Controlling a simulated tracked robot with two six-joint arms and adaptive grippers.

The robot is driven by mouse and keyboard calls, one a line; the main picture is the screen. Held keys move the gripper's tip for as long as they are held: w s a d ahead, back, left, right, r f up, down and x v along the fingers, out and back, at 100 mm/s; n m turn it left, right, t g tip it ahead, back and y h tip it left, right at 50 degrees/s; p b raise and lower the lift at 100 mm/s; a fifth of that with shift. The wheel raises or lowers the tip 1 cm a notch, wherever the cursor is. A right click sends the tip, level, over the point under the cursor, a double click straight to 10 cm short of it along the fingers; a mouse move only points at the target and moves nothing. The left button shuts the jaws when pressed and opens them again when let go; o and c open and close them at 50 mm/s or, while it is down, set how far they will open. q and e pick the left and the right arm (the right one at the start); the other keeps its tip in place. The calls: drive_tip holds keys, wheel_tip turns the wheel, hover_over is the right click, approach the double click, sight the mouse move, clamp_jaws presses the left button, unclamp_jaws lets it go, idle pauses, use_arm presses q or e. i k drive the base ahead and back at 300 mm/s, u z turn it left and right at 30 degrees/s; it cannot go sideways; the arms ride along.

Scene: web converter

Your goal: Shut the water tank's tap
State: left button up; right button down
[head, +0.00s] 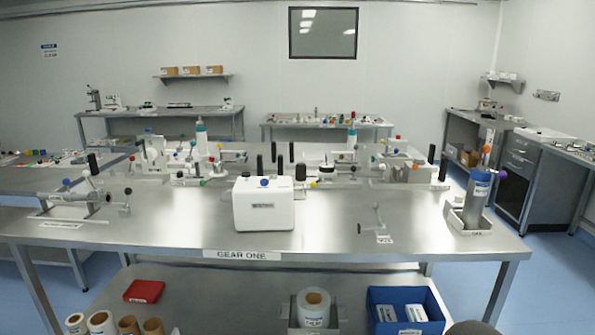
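I cannot tell for certain which item is the water tank, and its tap is too small to make out. A white box (263,207) with a blue knob on top stands at the bench's middle. Two pale bottles, one at the left (201,138) and one at the right (351,139), stand farther back.
The steel bench (180,232) labelled GEAR ONE has clear room along its front. A small lever fixture (377,222) stands right of the white box. The shelf below holds a red case (144,291), rolls and a blue bin (432,318). Blue floor shows at right.

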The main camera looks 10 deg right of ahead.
sight(264, 181)
drive_tip(key=z, duration=0.1)
drive_tip(key=i, duration=0.95)
drive_tip(key=u, duration=0.7)
